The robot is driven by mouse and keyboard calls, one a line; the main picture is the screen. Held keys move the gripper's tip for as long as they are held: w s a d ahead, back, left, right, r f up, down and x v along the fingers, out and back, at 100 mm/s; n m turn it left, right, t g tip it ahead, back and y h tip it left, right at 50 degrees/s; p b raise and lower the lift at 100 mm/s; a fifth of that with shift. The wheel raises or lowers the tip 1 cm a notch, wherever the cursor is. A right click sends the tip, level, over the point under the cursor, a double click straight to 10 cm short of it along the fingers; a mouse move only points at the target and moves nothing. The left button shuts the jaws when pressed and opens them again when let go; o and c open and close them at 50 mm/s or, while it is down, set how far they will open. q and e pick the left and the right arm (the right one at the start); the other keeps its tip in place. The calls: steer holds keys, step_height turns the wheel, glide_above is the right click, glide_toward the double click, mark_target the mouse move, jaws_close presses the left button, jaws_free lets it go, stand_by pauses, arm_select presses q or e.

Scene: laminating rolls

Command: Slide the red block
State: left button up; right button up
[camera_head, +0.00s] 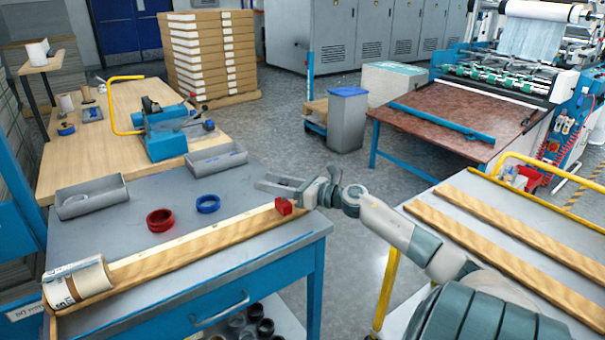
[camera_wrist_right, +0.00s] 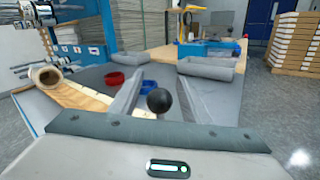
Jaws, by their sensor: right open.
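The red block (camera_head: 283,206) sits at the right end of a long wooden rail (camera_head: 200,240) on the grey bench. My right gripper (camera_head: 264,183) is open, with its fingers pointing left, just above and behind the block in the head view. It looks apart from the block, though the exact gap is hard to tell. In the right wrist view, the two fingers (camera_wrist_right: 158,92) are spread, with a black ball (camera_wrist_right: 158,101) between them; I cannot tell what it belongs to. The red block is not visible in that view. My left gripper is not in view.
A labelled roll (camera_head: 80,284) lies at the rail's left end. Red rings (camera_head: 160,220) and blue rings (camera_head: 208,203) lie behind the rail. Two grey trays (camera_head: 92,200) (camera_head: 216,158) stand along the bench's back edge.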

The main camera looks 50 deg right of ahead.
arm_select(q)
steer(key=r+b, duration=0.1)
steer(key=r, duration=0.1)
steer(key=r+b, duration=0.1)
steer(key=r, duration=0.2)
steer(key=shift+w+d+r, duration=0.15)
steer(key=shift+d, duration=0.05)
arm_select(e)
steer(key=v, duration=1.7)
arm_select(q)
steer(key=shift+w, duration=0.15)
